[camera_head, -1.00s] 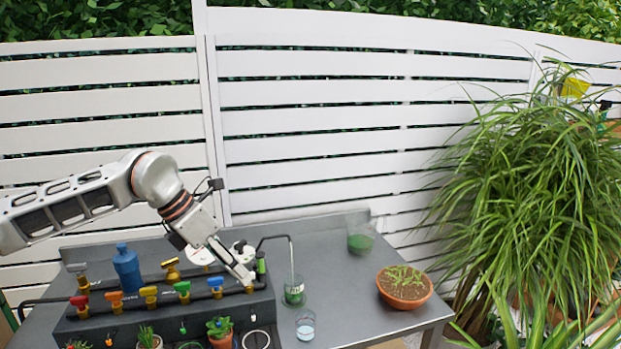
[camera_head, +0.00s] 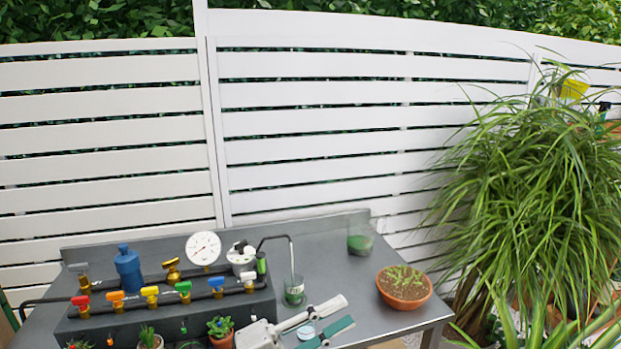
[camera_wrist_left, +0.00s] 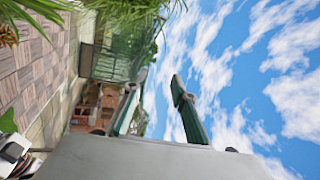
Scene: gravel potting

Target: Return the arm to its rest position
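My left gripper (camera_head: 347,311) reaches in from the bottom edge of the head view, low over the front of the table, with its fingers pointing right. Its two fingers stand apart with nothing between them. The left wrist view also shows the spread, empty fingers (camera_wrist_left: 155,86) against sky and a paved yard. The rest of my left arm is out of the head view. My right gripper is in neither current view.
A valve rack (camera_head: 160,304) with coloured handles and a gauge (camera_head: 203,248) stands left on the grey table (camera_head: 330,270). Glass beakers (camera_head: 293,291) (camera_head: 360,243) and a terracotta pot of soil (camera_head: 405,303) stand to the right. A large grassy plant (camera_head: 540,190) is beside the table.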

